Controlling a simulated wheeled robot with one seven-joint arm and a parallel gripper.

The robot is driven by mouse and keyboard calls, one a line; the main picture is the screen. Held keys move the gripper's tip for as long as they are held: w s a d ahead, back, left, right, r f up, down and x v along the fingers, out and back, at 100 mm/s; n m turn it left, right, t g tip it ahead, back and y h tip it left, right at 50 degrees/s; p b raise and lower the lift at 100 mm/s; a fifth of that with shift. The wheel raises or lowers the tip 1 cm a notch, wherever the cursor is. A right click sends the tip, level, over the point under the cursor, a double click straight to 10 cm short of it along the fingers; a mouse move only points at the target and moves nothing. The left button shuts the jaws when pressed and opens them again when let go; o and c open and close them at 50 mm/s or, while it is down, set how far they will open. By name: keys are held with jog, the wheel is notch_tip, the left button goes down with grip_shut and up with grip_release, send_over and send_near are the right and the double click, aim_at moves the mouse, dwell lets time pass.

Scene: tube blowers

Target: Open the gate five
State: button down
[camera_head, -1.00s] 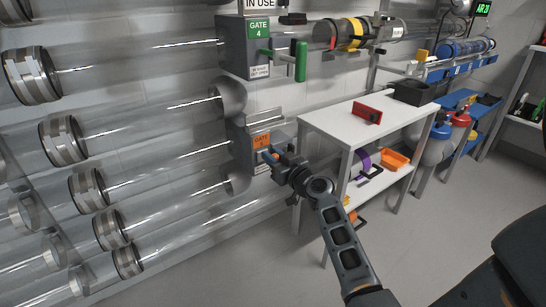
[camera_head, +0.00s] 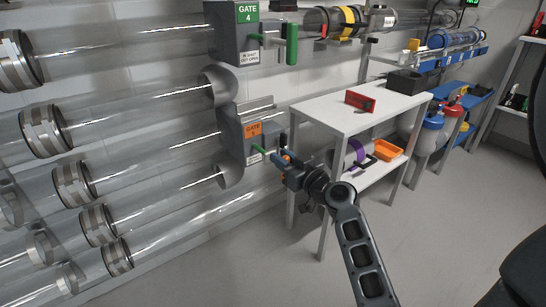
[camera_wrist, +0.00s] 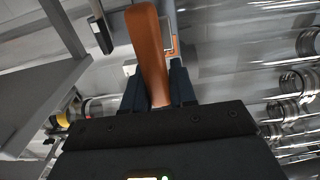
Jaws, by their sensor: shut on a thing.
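Gate five is a grey box with an orange label (camera_head: 253,130) in the head view, set on a clear tube below gate four (camera_head: 250,32). My gripper (camera_head: 281,158) is just right of the box. In the wrist view an orange-brown handle (camera_wrist: 150,50) stands between the dark fingers of my gripper (camera_wrist: 158,85), which is shut on it. The fingers hide part of the handle, and the head view barely shows it.
A white shelf table (camera_head: 330,112) stands close to the right of my gripper, with a red item (camera_head: 360,101) and a black bin (camera_head: 408,80) on it. Clear tubes run along the wall at left. The grey floor (camera_head: 440,235) at right is open.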

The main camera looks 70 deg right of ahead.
jog(key=shift+s+a, duration=0.15)
jog(key=shift+s, duration=0.1)
jog(key=c, duration=1)
grip_release()
jog(key=v, duration=0.7)
jog(key=shift+s, duration=0.35)
jog(key=shift+a, duration=0.2)
